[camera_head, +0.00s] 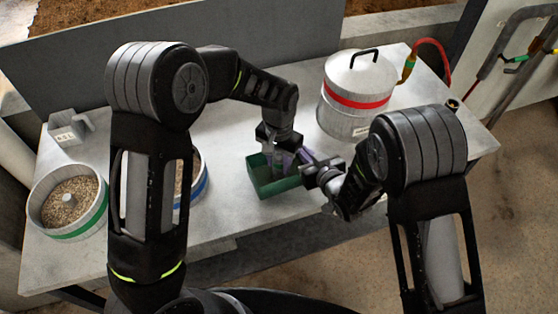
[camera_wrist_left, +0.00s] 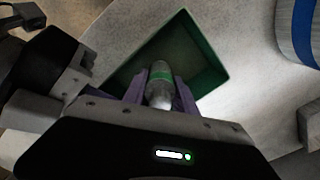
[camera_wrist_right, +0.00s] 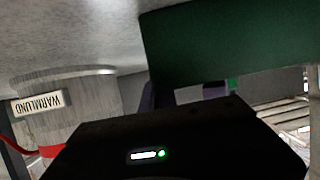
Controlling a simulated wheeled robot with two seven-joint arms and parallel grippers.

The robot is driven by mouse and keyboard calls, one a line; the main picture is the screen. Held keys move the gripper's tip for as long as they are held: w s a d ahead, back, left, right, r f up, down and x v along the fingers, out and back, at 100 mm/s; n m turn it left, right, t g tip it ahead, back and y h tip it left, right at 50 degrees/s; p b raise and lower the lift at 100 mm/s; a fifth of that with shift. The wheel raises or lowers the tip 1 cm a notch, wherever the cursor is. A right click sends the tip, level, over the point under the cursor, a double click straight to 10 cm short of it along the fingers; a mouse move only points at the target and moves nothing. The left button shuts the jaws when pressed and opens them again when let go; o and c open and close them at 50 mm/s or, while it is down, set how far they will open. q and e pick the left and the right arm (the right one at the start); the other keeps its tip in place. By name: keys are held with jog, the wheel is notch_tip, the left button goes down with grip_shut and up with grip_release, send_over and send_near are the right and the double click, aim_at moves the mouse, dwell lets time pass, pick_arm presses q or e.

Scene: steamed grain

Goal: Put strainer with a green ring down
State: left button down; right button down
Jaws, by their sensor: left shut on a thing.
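My left gripper (camera_head: 279,166) is over the dark green tray (camera_head: 262,187), its purple fingers shut on a grey cylinder with a green band (camera_wrist_left: 160,84). The cylinder is upright or nearly so, in or just above the tray; its contact with the tray floor is hidden. I cannot tell whether it is the strainer. A wide round pan with a green ring (camera_head: 86,224), holding grain around a short grey post, stands at the table's left. My right gripper (camera_head: 301,157) is at the tray's right side; its fingertips are mostly hidden. The tray wall fills much of the right wrist view.
A lidded metal pot (camera_head: 358,80) with a red band stands at the back right, with a red hose. A blue-ringed pan (camera_head: 200,183) is partly behind my left arm. A small grey box (camera_head: 68,133) stands at the back left. The tray is near the table's front edge.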

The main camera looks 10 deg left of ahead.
pick_arm(q)
jog(key=c, duration=1)
grip_release()
jog(key=shift+f, duration=0.1)
notch_tip(320, 180, up, 12)
jog(key=shift+r, duration=0.15)
dwell(0.4)
pick_arm(e)
jog(key=c, duration=1.6)
grip_release()
